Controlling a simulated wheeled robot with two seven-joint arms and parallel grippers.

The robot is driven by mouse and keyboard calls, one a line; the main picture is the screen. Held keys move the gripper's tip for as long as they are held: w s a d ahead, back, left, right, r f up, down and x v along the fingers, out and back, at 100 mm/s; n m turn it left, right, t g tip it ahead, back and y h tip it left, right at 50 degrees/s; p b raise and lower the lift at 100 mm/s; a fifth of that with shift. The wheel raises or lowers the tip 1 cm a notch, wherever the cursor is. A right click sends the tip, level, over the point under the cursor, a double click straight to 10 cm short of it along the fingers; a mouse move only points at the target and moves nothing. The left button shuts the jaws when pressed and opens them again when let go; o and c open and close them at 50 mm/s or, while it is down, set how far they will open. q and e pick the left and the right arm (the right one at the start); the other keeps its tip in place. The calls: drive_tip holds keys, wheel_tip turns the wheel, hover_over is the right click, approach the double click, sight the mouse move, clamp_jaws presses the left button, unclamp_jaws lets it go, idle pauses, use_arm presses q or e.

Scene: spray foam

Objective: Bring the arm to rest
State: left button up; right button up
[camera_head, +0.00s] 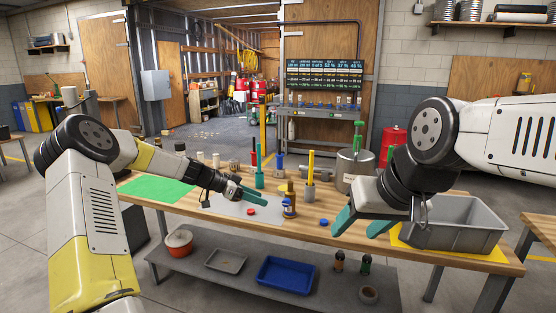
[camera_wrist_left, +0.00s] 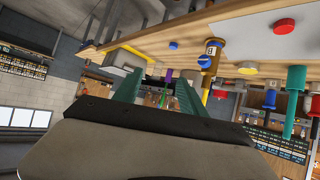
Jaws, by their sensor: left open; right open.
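My left gripper (camera_head: 262,188) is over the middle of the wooden workbench (camera_head: 300,242), its green fingers apart with nothing between them. Its green fingers (camera_wrist_left: 156,92) also show in the left wrist view. A brown bottle with a blue band (camera_head: 289,204) stands just right of it; it also shows in the left wrist view (camera_wrist_left: 208,58). My right gripper (camera_head: 362,222) is open and empty at the bench's right part, left of a grey bin (camera_head: 455,236). What lies behind its wrist is hidden.
A red cap (camera_head: 250,211) and a blue cap (camera_head: 323,222) lie on the bench. A green mat (camera_head: 155,189) is at its left. The lower shelf holds a blue tray (camera_head: 286,276).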

use_arm(q)
drive_tip(key=s+r+n+y, duration=0.25)
drive_tip(key=s+r, duration=0.35)
drive_tip(key=s, duration=0.3)
drive_tip(key=s+r+n+y, duration=0.2)
drive_tip(key=s+r+y, duration=0.25)
drive_tip(key=s, duration=0.55)
drive_tip(key=s+a+r+n, duration=0.1)
drive_tip(key=s+a+n, duration=0.1)
drive_tip(key=s, duration=0.4)
drive_tip(key=s+a+r+n+t+y, duration=0.1)
drive_tip(key=s+a+r+n, duration=0.1)
drive_tip(key=s, duration=0.5)
drive_tip(key=s+a+r+n+t, duration=0.1)
drive_tip(key=s+a+r+n, duration=0.1)
drive_tip(key=s, duration=0.5)
drive_tip(key=shift+a+n+y, duration=0.4)
drive_tip(key=shift+a+n, duration=0.1)
drive_tip(key=shift+n, duration=0.55)
